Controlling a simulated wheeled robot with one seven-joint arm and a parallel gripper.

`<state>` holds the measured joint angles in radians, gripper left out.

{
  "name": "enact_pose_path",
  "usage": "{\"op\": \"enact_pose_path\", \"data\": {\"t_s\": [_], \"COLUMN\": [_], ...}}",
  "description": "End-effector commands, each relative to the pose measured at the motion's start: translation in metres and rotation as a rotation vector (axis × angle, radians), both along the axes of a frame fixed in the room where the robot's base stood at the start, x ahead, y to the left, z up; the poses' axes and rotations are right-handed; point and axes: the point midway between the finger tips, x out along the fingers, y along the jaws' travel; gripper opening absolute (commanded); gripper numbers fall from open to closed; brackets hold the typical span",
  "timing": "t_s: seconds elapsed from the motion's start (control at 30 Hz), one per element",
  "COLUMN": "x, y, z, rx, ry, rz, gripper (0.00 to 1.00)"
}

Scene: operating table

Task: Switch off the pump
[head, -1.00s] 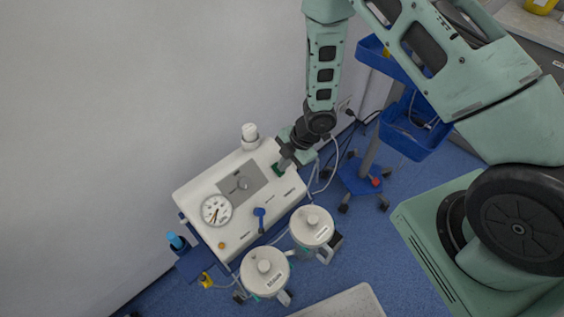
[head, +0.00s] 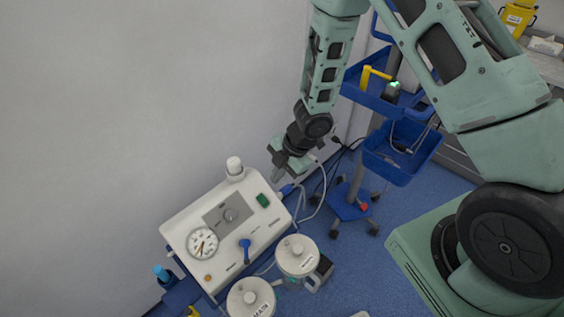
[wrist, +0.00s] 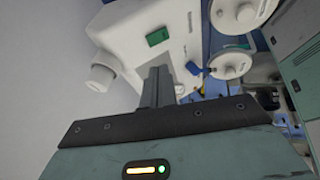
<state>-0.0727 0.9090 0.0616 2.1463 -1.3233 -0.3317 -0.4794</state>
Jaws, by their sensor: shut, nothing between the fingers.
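The pump (head: 195,210) is a white box with a round gauge (head: 203,243), a grey panel with a knob (head: 229,214), a blue lever (head: 245,246) and a green switch (head: 263,200) on its top. The green switch also shows in the wrist view (wrist: 158,37); whether it is lit or off I cannot tell. My gripper (head: 277,177) is shut and empty, above and beyond the far right end of the pump, apart from the switch. In the wrist view its closed fingers (wrist: 155,85) point toward the pump, just below the switch in the picture.
A white cap (head: 234,168) stands at the pump's back edge by the wall. Two lidded canisters (head: 297,256) hang at its front. A blue trolley (head: 400,155) with trays and cables stands to the right. Blue floor (head: 350,270) shows in front.

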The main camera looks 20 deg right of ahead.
Motion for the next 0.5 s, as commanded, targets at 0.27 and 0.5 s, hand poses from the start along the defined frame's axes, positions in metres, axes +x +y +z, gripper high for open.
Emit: {"op": "enact_pose_path", "data": {"t_s": [0.27,0.5], "x": [0.003,0.003], "y": [-0.01,-0.011], "z": [0.034,0.036], "rx": [0.0,0.0], "ry": [0.0,0.001], "rz": [0.001,0.0], "gripper": [0.0,0.0]}}
